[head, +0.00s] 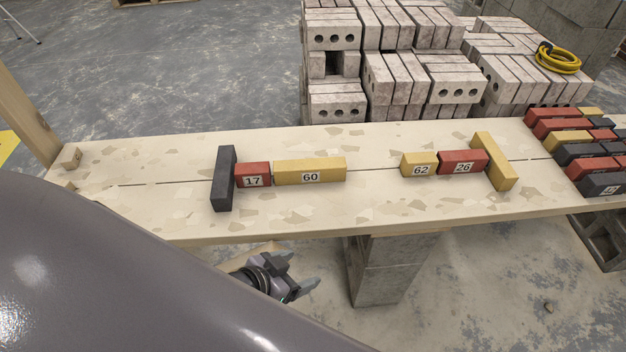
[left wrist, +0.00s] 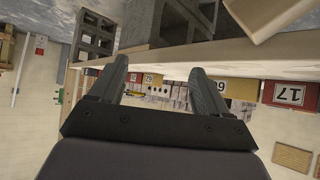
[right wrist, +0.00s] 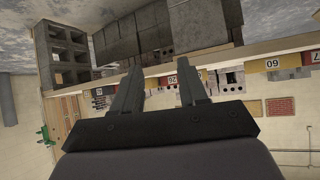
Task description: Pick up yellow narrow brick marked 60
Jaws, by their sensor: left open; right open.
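The yellow narrow brick marked 60 (head: 310,170) lies on the plank table, its right end clear and its left end next to the red brick marked 17 (head: 253,174). My left gripper (head: 303,281) is open and empty, in front of the table's near edge and apart from the brick. In the left wrist view, which is upside down, the yellow brick (left wrist: 243,90) is partly hidden behind a finger. My right gripper (right wrist: 160,68) is open and empty; the head view does not show it. The right wrist view also shows the yellow brick (right wrist: 262,66) beyond the fingers.
A dark brick (head: 223,178) stands crosswise left of brick 17. To the right lie yellow brick 62 (head: 419,164), red brick 26 (head: 463,162) and a crosswise yellow brick (head: 495,161). Bricks crowd the table's right end. A grey block support (head: 390,268) stands below the near edge.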

